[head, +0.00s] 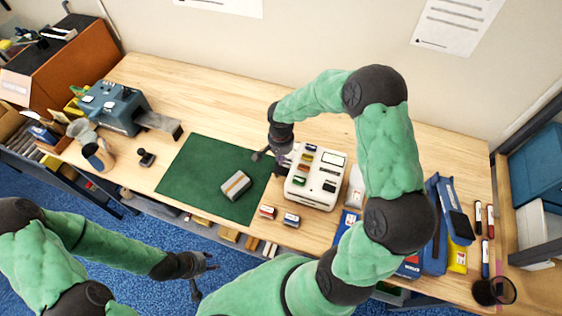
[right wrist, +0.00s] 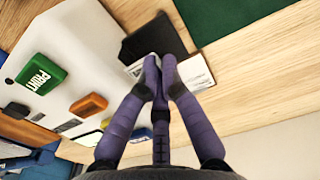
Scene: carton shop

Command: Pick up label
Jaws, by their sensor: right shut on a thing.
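The white label printer (head: 318,185) stands right of the green mat in the head view. In the right wrist view the printer (right wrist: 85,45) shows a green PRINT button and an orange button. A white label (right wrist: 194,72) with small print lies at the printer's dark outlet (right wrist: 158,40). My right gripper (right wrist: 159,72) is shut on the label, its purple fingertips together over it. In the head view my right gripper (head: 272,160) is at the printer's left side; the label is hidden there. My left gripper (head: 206,272) is open and empty in front of the table.
A grey box with an orange stripe (head: 236,185) lies on the green mat (head: 195,170). A blue-grey machine (head: 115,105) and a stamp (head: 147,157) stand at the left. Blue trays (head: 437,235) and markers (head: 484,252) are at the right. The table's back strip is clear.

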